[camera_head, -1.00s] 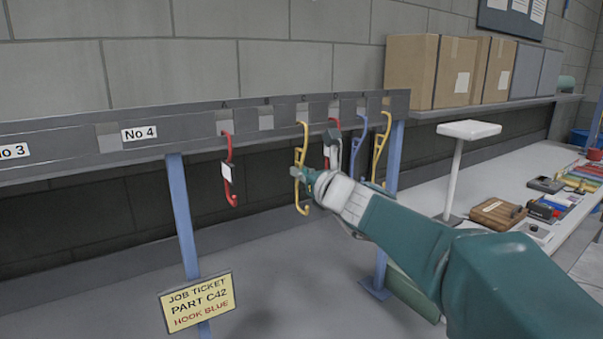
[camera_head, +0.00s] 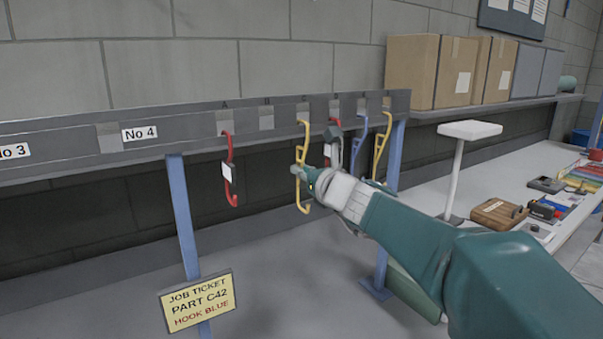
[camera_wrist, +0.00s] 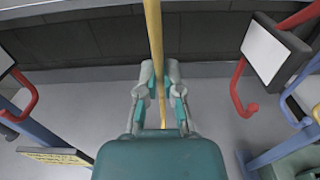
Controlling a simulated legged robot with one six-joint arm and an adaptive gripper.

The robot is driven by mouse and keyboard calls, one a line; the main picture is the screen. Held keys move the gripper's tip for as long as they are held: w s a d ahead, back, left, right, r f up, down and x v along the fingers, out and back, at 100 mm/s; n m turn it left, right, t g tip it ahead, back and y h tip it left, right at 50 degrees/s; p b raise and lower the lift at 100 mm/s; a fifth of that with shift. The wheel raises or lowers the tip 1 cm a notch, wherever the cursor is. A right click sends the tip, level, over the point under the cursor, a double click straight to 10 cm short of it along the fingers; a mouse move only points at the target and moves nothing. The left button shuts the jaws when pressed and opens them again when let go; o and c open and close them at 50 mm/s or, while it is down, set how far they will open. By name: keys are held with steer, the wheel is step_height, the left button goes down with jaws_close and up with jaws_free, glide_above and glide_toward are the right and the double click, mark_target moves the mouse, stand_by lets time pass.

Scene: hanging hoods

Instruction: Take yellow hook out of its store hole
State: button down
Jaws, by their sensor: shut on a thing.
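A yellow hook (camera_head: 302,155) hangs at the front of the grey rail (camera_head: 70,142), with its top end at a slot. I cannot tell how deep that end sits. My gripper (camera_head: 306,176) is shut on the hook's lower shank, above its curved bottom. In the wrist view the yellow shank (camera_wrist: 154,35) runs upright between the two fingers of my gripper (camera_wrist: 160,82). A second yellow hook (camera_head: 380,148) hangs at the rail's right end.
A red hook (camera_head: 229,172) with a white tag hangs left of my gripper. A blue hook (camera_head: 358,142) hangs to the right; another red hook (camera_wrist: 240,88) hangs close by in the wrist view. Blue posts (camera_head: 184,220) carry the rail.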

steer(key=shift+r, duration=1.2)
steer(key=shift+v, duration=1.85)
steer(key=v, duration=1)
steer(key=shift+r, duration=0.2)
